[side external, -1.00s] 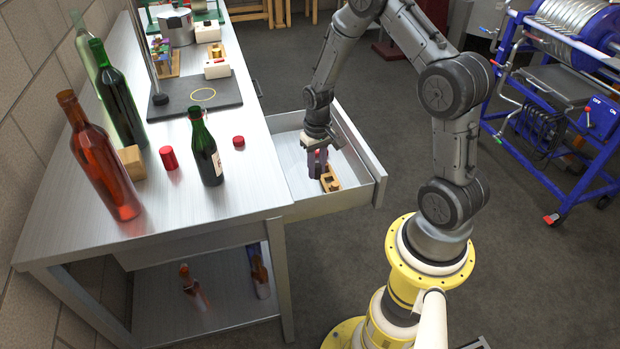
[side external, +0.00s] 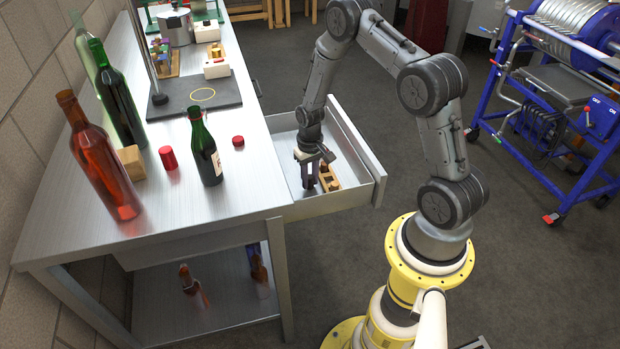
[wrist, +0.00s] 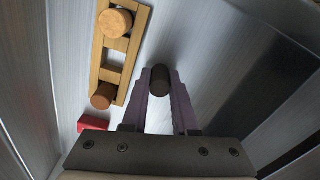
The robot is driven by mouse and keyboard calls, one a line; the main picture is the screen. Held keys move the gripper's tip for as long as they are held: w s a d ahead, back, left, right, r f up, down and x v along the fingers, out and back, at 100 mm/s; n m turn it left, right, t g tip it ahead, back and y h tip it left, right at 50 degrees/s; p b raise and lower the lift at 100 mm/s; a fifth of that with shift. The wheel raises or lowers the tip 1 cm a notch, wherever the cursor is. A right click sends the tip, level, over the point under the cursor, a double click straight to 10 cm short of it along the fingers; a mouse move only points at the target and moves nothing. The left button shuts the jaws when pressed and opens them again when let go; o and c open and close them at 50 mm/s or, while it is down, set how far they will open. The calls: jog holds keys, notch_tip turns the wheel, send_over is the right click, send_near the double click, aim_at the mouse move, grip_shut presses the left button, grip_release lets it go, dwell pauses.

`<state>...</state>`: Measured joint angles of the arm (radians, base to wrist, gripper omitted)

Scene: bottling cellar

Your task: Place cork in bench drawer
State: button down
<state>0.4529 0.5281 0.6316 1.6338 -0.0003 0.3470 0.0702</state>
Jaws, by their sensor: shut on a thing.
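The bench drawer (side external: 358,150) is pulled open from the steel bench. My gripper (side external: 309,180) is inside the drawer's outline, pointing down, to the left of a wooden rack (side external: 334,186). In the wrist view my gripper (wrist: 160,84) has its purple fingers shut on a dark, cork-shaped cylinder (wrist: 160,80). The rack (wrist: 125,45) holds a light cork (wrist: 115,22) and a darker brown cork (wrist: 102,96), with an open slot between them. I cannot tell whether the held cork touches the drawer floor.
A red block (wrist: 94,123) lies beside the rack in the drawer. On the bench stand a green bottle (side external: 206,150), an amber bottle (side external: 100,160), a red cap (side external: 168,157) and a wooden block (side external: 131,162). The drawer floor to the right of my fingers looks clear.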

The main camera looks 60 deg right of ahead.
jog(key=c, duration=1)
grip_release()
jog(key=shift+f, duration=0.1)
notch_tip(320, 180, up, 12)
notch_tip(320, 180, up, 15)
jog(key=n+t, duration=0.2)
send_over(310, 177)
jog(key=s+a, duration=0.4)
jog(key=a, duration=0.4)
jog(key=s+a+r+n+t, duration=0.1)
jog(key=s+a+r, duration=0.1)
jog(key=s, duration=0.3)
jog(key=s+a+r+n+t, duration=0.1)
jog(key=s+a+r, duration=0.2)
jog(key=s+a, duration=0.1)
jog(key=s+a+r+n+t, duration=0.1)
jog(key=s+a+r+n, duration=0.1)
jog(key=s, duration=0.4)
jog(key=shift+s+a+r+t, duration=0.3)
jog(key=shift+a+r, duration=0.2)
jog(key=shift+a, duration=0.15)
